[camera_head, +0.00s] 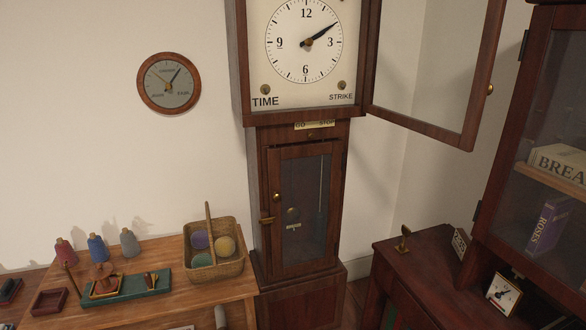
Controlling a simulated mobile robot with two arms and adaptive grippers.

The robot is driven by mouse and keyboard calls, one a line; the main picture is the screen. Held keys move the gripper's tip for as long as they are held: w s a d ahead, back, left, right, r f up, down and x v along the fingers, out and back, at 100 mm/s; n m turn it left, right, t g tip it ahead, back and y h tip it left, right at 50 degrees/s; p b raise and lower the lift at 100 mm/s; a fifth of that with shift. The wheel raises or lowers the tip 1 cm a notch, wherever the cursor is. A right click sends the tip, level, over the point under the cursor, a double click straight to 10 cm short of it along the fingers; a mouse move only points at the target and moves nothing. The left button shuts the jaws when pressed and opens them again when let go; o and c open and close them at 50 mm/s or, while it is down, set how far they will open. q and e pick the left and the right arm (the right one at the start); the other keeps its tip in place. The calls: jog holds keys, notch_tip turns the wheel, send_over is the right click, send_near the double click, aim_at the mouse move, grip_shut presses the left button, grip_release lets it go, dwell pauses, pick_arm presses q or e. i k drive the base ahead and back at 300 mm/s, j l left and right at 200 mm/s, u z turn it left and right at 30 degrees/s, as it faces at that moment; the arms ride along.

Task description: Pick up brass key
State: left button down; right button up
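A small brass-coloured object (403,238) stands upright on top of the dark red-brown cabinet (392,256) at the lower right. It looks like the brass key, but it is too small to be sure. The tall wooden clock (297,135) stands in the middle. A brass piece (267,221) sits at the left edge of its lower door, perhaps a latch or a key in the lock. Neither of my grippers shows in the head view.
The clock's glazed upper door (470,128) hangs open to the right, above the cabinet. A wooden table (165,254) at left holds a wicker basket (225,265), thread spools and a green tray (120,292). A small square clock (503,293) stands right.

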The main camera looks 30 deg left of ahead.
aim_at(405, 232)
jog(key=i+j+z, duration=0.15)
jog(key=i, duration=0.25)
jog(key=i+j+z, duration=0.1)
jog(key=i+j, duration=0.3)
